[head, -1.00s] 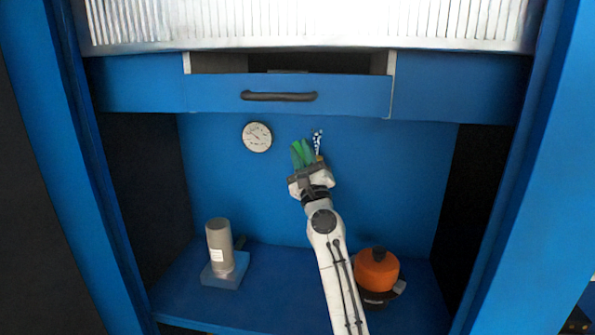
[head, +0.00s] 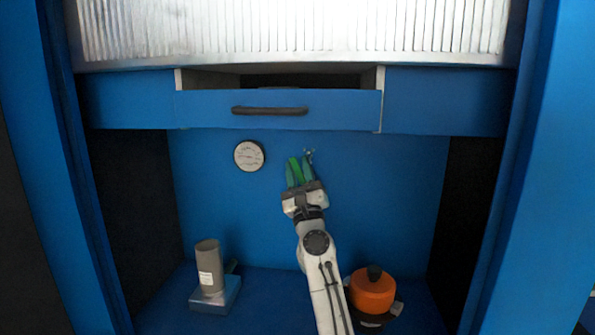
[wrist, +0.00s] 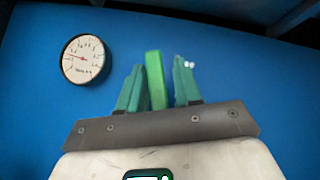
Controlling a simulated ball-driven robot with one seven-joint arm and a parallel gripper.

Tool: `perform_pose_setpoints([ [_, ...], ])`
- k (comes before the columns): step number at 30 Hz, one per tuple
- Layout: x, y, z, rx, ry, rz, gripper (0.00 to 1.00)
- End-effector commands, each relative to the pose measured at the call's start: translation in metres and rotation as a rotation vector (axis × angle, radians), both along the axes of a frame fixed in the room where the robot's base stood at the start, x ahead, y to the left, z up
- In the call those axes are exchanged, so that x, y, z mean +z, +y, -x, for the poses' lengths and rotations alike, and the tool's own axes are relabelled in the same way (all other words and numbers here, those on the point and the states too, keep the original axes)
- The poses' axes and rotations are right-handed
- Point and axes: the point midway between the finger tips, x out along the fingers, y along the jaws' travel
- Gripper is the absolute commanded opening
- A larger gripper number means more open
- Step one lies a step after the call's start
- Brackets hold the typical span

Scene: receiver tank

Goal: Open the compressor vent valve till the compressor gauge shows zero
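The compressor gauge (head: 249,156) is a round white dial with a dark rim on the blue back wall. In the wrist view the gauge (wrist: 86,59) shows a reddish needle pointing left; its figures are too small to read. My gripper (head: 298,172) reaches up near the wall, right of and slightly below the gauge. Its two teal fingers stand apart in the wrist view (wrist: 158,85), with a bright green bar (wrist: 155,80) between them, perhaps the valve lever. Blue shows between bar and right finger. A small pale fitting (head: 309,155) on the wall is partly hidden behind the right finger.
A blue drawer (head: 340,108) with a dark handle stands partly open above. A grey cylinder (head: 208,265) on a blue base stands at left on the shelf. An orange pot (head: 372,292) stands at right, close to my arm. Side walls bound the recess.

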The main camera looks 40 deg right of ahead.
Motion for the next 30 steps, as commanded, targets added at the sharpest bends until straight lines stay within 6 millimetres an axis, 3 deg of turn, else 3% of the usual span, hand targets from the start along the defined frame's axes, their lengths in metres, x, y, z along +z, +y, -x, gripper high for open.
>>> perform_pose_setpoints([
  [3,0.001,0.001,-0.001,0.003,0.000,0.001,0.44],
  [14,-0.006,0.006,0.004,0.005,0.002,0.001,0.44],
  [30,-0.066,0.040,0.063,0.004,0.001,0.002,0.44],
])
